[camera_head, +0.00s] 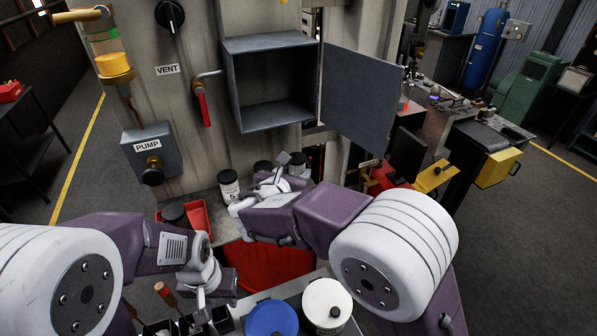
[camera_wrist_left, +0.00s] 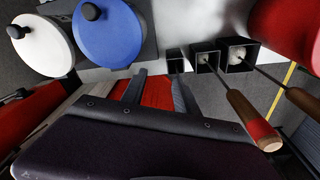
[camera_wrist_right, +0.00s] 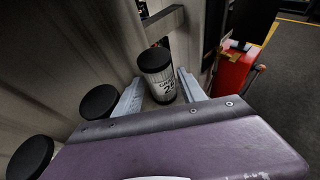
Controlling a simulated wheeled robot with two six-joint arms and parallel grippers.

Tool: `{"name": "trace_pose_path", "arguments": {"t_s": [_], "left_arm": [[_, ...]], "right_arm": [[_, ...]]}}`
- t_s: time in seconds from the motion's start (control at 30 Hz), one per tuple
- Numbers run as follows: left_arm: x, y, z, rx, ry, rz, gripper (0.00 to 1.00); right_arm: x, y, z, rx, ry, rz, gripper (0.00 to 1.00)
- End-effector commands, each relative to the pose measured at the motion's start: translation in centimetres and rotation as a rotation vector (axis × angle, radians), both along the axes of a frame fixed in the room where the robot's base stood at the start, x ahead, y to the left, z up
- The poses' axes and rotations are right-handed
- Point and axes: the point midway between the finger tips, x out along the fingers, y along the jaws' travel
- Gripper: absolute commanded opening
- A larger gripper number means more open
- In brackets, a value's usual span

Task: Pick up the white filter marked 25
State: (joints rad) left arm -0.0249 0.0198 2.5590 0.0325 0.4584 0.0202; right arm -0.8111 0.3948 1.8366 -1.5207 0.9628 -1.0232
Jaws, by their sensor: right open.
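A white filter (camera_wrist_right: 160,86) with a black cap stands upright in the right wrist view. Its label shows a number that looks like 25, partly hard to read. My right gripper (camera_wrist_right: 160,75) is open, with one finger on each side of this filter; I cannot tell whether they touch it. In the head view, my right gripper (camera_head: 287,163) is over the shelf at the foot of the cabinet, partly hiding the canisters there. My left gripper (camera_wrist_left: 157,72) is open and empty, near the blue and white lids; it also shows in the head view (camera_head: 203,296).
More black caps (camera_wrist_right: 100,101) stand left of the filter. Another white canister (camera_head: 228,188) stands by a red bin (camera_head: 198,222). A blue lid (camera_head: 271,318), a white lid (camera_head: 327,302) and square holders with tools (camera_wrist_left: 205,60) are in front. An open cabinet door (camera_head: 362,100) hangs above.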

Motion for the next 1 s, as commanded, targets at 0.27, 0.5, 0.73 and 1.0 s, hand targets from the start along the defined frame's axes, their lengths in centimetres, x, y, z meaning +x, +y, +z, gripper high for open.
{"name": "trace_pose_path", "arguments": {"t_s": [0.27,0.5,0.73,1.0], "left_arm": [[-0.1,0.0,-0.6,0.0,0.001,0.0,0.36],[0.0,0.0,-0.5,0.0,0.001,0.0,0.36],[0.0,0.0,-0.5,0.0,0.001,0.0,0.36],[0.0,0.0,0.8,0.0,0.001,0.0,0.36]], "right_arm": [[2.7,-0.8,-1.3,0.001,0.0,0.0,0.48],[2.7,-0.7,-1.2,0.0,0.0,0.0,0.23],[2.7,-0.7,-1.2,0.0,0.0,0.0,0.0],[3.2,-0.9,0.2,0.0,-0.001,-0.004,0.0]]}}
